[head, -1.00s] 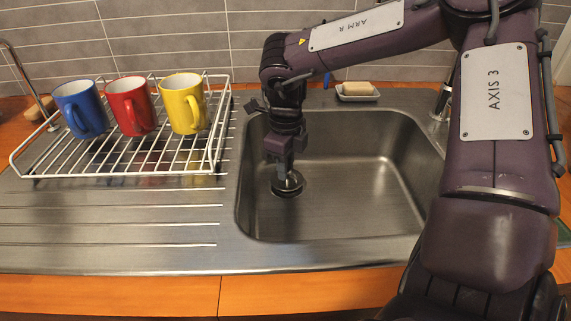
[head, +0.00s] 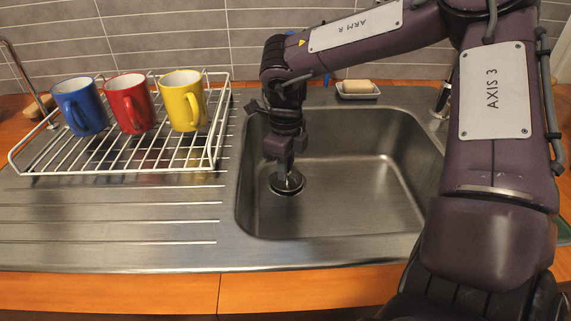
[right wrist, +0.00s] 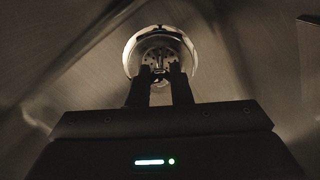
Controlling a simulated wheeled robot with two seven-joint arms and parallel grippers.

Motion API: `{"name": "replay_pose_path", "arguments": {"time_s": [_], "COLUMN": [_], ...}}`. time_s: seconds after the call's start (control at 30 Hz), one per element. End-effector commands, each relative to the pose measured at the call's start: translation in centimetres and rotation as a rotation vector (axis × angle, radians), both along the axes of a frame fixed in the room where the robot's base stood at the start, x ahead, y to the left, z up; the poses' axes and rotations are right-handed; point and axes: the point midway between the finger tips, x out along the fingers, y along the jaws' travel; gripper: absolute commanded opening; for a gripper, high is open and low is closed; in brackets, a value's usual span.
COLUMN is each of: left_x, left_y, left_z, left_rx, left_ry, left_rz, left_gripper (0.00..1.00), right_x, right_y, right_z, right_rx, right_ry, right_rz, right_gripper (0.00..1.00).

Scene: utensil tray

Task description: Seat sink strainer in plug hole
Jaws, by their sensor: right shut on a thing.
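The sink strainer (right wrist: 160,56) shows in the right wrist view as a perforated metal disc between and beyond my fingertips. My right gripper (head: 286,176) points down into the sink and is shut on the strainer, by its middle as it appears in the wrist view (right wrist: 160,74). The plug hole (head: 289,184) shows as a round metal ring in the sink floor, under the gripper. In the right wrist view its shiny rim (right wrist: 190,55) surrounds the strainer. The strainer is at the hole, but I cannot tell whether it rests flush. My left gripper is not in view.
The steel sink (head: 350,205) has walls close to the left of my right arm. A white wire rack (head: 120,172) with a blue mug (head: 80,106), red mug (head: 131,103) and yellow mug (head: 184,100) stands left. A soap dish (head: 358,94) sits behind the sink.

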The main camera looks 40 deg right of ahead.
Motion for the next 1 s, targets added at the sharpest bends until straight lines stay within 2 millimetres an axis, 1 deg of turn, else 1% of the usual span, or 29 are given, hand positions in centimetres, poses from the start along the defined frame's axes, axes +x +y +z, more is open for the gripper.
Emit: {"name": "replay_pose_path", "arguments": {"time_s": [0.17, 0.8, 0.83, 1.0], "left_x": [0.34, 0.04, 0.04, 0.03], "left_y": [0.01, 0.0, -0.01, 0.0], "left_z": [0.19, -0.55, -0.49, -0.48], "left_rx": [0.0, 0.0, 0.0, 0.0], "left_ry": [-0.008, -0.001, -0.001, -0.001], "left_rz": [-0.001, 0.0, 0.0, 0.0], "left_gripper": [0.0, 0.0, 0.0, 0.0], "right_x": [0.01, 0.01, 0.02, 0.0], "right_y": [0.0, 0.01, 0.02, 0.0], "right_z": [0.0, -0.89, -0.82, -0.81], "right_rx": [0.0, 0.0, 0.0, 0.0], "right_ry": [0.0, 0.0, 0.0, 0.0], "right_rz": [0.0, 0.001, 0.001, 0.0], "right_gripper": [0.0, 0.0, 0.22, 0.44]}}
